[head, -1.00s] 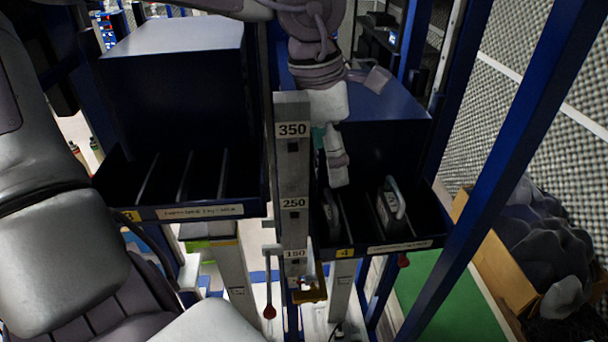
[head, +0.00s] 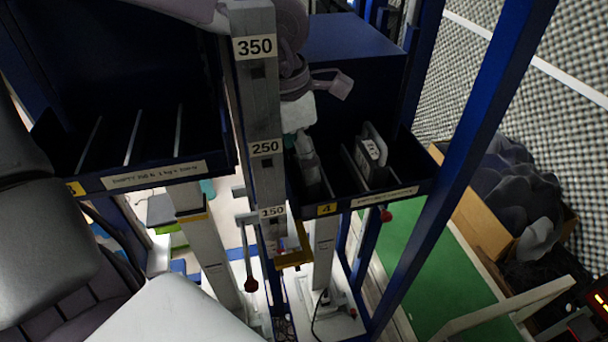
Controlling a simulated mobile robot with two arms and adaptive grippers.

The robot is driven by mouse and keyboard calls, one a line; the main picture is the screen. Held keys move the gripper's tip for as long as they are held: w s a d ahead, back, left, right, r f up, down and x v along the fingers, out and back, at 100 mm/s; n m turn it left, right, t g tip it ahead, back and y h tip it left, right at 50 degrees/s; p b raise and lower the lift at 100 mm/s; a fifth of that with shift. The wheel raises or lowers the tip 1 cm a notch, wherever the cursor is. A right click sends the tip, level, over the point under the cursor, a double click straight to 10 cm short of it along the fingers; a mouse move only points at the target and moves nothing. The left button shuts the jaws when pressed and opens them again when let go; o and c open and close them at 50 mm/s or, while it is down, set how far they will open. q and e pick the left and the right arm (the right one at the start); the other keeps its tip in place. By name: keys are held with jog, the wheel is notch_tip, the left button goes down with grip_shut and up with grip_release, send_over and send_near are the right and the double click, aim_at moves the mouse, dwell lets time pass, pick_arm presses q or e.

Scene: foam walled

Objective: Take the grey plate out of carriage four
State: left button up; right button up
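Carriage four (head: 392,199) is the dark blue open box on the right, with a yellow label 4 on its front lip. Inside it, right of the middle, a grey plate (head: 374,151) with a pale upright handle stands on edge beside a divider. An arm comes in across the top from the left and reaches down behind the post into the box's left side. I take it as my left arm. Its gripper (head: 309,165) is over the left slot, apart from that plate. Its fingers are too small and dark to read. A plate in that slot cannot be made out. My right gripper is out of view.
A metal post (head: 259,100) marked 350, 250 and 150 stands left of carriage four. Another blue carriage (head: 140,178) with dividers is at left. A blue slanted beam (head: 460,150) rises at right. A cardboard box (head: 484,222) of dark foam lies beyond it.

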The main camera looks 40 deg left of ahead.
pick_arm(q)
jog(key=shift+w+d+f+b, duration=0.1)
jog(key=shift+f+b, duration=0.05)
jog(key=shift+f, duration=0.3)
jog(key=shift+d+f+b, duration=0.1)
jog(key=shift+f+b, duration=0.05)
jog(key=shift+f, duration=0.3)
jog(key=shift+w+d+f, duration=0.1)
jog(key=shift+f, duration=0.2)
jog(key=shift+w+f, duration=0.1)
jog(key=shift+f, duration=0.05)
jog(key=shift+c, duration=0.8)
jog(key=c, duration=1.1)
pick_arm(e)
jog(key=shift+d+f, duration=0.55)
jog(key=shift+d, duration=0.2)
